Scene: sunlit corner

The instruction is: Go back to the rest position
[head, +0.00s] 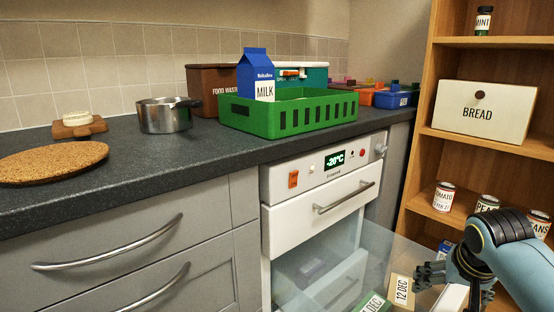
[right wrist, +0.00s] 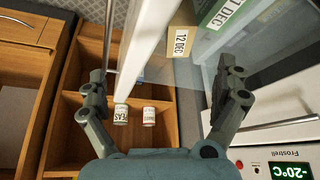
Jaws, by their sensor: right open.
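My right gripper (head: 452,285) is at the lower right of the head view, in front of the open shelf unit and to the right of the white freezer (head: 330,188). In the right wrist view its two fingers (right wrist: 165,85) stand wide apart. The same box (head: 401,290) shows beside the gripper in the head view. I cannot tell whether the fingers touch anything. My left gripper is in neither view.
A glass panel (head: 400,258) extends from the freezer near the gripper. The wooden shelf unit (head: 415,165) holds a bread bin (head: 484,112) and several cans. The dark counter (head: 215,150) carries a green crate (head: 290,113) with a milk carton (head: 256,75), and a pot (head: 164,116).

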